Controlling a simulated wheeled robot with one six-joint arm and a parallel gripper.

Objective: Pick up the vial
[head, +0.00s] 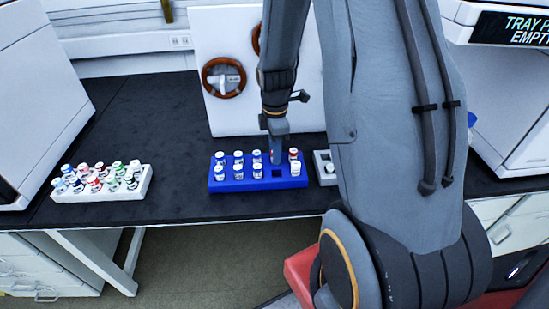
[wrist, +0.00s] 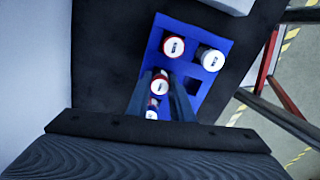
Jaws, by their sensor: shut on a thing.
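The blue rack (head: 225,186) stands on the dark bench and holds several small capped vials in two rows. My gripper (head: 277,155) reaches down into the rack near its right part. In the wrist view, my gripper (wrist: 159,82) has its two fingers on either side of a vial with a white, red-rimmed cap (wrist: 159,87) and is shut on it. In the head view the fingers hide this vial. I cannot tell whether it is lifted from its slot. An empty slot (wrist: 194,86) shows beside it.
A red-rimmed vial (wrist: 173,46) and a white-capped vial (wrist: 211,59) stand close by in the rack. A white rack (head: 140,186) of mixed vials sits left. A small grey holder (head: 323,158) is just right. Bench between the racks is clear.

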